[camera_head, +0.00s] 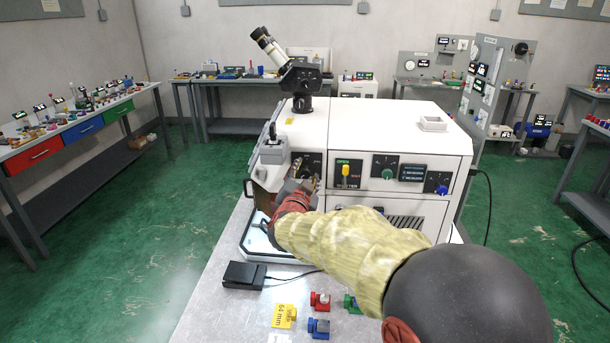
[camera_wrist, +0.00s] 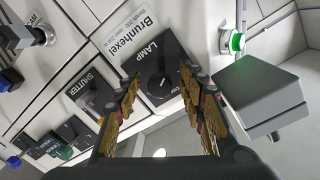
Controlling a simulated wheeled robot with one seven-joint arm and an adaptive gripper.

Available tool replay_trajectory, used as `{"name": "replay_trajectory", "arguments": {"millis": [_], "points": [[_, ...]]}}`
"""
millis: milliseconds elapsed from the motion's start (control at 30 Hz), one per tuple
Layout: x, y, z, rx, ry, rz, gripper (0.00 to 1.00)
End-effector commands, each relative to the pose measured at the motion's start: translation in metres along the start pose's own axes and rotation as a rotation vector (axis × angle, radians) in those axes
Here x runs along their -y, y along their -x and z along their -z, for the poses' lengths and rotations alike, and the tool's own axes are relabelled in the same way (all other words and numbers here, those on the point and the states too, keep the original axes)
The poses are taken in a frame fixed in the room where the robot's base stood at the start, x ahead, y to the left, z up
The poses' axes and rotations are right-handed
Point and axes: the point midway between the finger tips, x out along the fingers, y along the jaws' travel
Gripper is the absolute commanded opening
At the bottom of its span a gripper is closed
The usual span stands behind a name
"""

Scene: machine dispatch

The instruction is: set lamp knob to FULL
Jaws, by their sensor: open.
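The lamp knob (camera_wrist: 159,84) is a round black dial with a light pointer mark, on a dark plate (camera_wrist: 168,52) labelled LAMP. The small scale words are too small to read, so I cannot tell its setting. My gripper (camera_wrist: 161,78) is open, its two fingers on either side of the knob in the wrist view. Contact cannot be made out. In the head view my gripper (camera_head: 303,181) is at the left front of the white machine (camera_head: 350,130), in front of a dark panel (camera_head: 312,158); the knob is mostly hidden there.
The shutter plate (camera_wrist: 92,91) lies left of the lamp plate. A grey block (camera_wrist: 255,95) and a green-ringed button (camera_wrist: 232,42) are close on the right. A yellow lever (camera_head: 346,170) stands right of my gripper. A black pedal (camera_head: 243,275) lies on the bench.

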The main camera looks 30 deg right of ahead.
Motion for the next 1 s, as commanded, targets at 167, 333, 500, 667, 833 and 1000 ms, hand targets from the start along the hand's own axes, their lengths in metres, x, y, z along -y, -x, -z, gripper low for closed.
{"name": "replay_trajectory", "arguments": {"millis": [167, 333, 500, 667, 833, 1000], "points": [[0.001, 0.015, 0.001, -0.001, -0.001, 0.003, 0.4], [0.002, 0.049, 0.001, 0.0, -0.002, 0.004, 0.4], [0.002, 0.083, 0.0, 0.001, -0.001, 0.004, 0.4], [0.002, 0.106, 0.0, 0.001, -0.001, 0.003, 0.4], [0.0, 0.118, -0.001, 0.001, 0.0, 0.001, 0.4], [0.0, 0.12, -0.001, 0.001, 0.001, 0.0, 0.4]]}}
